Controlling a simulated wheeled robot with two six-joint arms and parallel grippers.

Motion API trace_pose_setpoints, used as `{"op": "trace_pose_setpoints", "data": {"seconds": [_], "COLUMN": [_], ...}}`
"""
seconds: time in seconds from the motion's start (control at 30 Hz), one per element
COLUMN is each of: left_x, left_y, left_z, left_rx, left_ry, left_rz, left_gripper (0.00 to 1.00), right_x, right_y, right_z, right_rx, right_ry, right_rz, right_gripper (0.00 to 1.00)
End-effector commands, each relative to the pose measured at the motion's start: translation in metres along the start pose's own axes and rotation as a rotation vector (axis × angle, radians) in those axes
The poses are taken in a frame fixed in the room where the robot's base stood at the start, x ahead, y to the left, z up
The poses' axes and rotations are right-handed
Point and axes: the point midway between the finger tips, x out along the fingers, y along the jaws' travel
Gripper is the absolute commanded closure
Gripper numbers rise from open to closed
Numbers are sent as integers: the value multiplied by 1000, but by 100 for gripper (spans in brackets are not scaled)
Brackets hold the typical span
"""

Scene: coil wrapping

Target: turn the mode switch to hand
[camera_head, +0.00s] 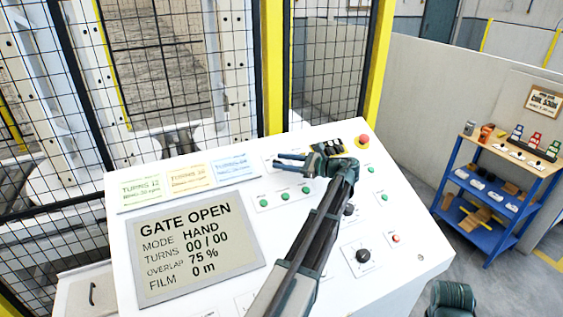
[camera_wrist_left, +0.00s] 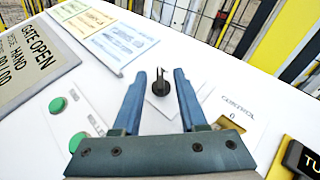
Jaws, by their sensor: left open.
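The sloping white control panel (camera_head: 330,290) has a display (camera_head: 195,245) that reads GATE OPEN, MODE HAND, TURNS 00 / 00, OVERLAP 75 %, FILM 0 m. My left gripper (camera_head: 279,161) is open over the top part of the panel, its fingers pointing left. In the left wrist view a black rotary switch (camera_wrist_left: 161,83) on a white plate shows between the fingertips. The fingers appear apart from it. Its label is too small to read, so I cannot tell if it is the mode switch.
Green buttons (camera_head: 285,197), a black knob (camera_head: 362,256) and a red emergency button (camera_head: 363,140) sit on the panel. Coloured note cards (camera_head: 188,177) lie above the display. A mesh fence (camera_head: 160,60) stands behind; a blue shelf (camera_head: 490,215) stands at the right.

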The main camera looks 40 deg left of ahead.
Motion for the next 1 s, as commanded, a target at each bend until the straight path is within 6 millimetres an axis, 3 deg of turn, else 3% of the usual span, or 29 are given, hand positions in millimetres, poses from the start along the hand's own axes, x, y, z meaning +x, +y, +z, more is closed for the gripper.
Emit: {"op": "trace_pose_setpoints", "data": {"seconds": [0.4, 0.6, 0.8, 1.0], "left_x": [-86, -116, -130, -132], "left_y": [-2, -1, 0, 0], "left_z": [1, 0, 0, 0], "left_rx": [0, -1, -1, -1], "left_ry": [1, 0, 0, 0], "left_rz": [-4, -2, -1, 0], "left_gripper": [58, 58, 58, 58], "right_x": [-11, -14, -15, -15], "right_y": [1, 1, 1, 1], "right_z": [1, 1, 1, 1], "right_rx": [0, 1, 1, 1], "right_ry": [0, 0, 0, 0], "right_rz": [0, 0, 0, 0], "right_gripper": [100, 100, 100, 100]}}
